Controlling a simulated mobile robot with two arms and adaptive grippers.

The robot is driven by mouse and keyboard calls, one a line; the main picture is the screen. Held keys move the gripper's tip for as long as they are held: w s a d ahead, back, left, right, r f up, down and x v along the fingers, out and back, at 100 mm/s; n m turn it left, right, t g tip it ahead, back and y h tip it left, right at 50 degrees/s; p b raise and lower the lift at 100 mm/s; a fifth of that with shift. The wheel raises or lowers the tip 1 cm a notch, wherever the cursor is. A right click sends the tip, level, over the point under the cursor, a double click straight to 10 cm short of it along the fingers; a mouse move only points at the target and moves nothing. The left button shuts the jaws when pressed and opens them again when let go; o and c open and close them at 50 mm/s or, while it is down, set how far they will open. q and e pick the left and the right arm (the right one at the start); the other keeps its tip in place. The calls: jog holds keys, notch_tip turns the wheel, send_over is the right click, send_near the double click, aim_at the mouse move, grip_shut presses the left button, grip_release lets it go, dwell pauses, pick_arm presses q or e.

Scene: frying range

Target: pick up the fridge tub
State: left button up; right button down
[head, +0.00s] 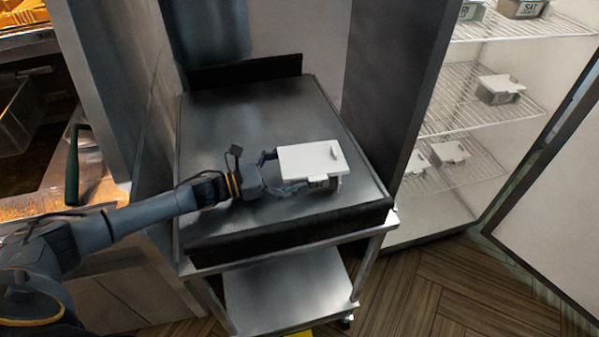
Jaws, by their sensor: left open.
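A fridge tub (314,160) with a flat white lid stands on the steel top of a small cart (232,120), toward its right front. A dark label shows low on its front side. My left gripper (284,173) is at the tub's left side, with its fingers open, one toward the back corner and one along the front left. Whether the fingers touch the tub I cannot tell. My right gripper is not in view.
An open fridge with wire shelves (465,101) at the right holds several similar lidded tubs (499,89). Its door (555,205) stands open. A fryer (45,150) is at the left. The cart has a lower shelf (285,290).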

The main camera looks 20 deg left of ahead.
pick_arm(q)
jog(key=c, duration=1.2)
jog(key=shift+r, duration=0.15)
jog(key=shift+r, duration=0.1)
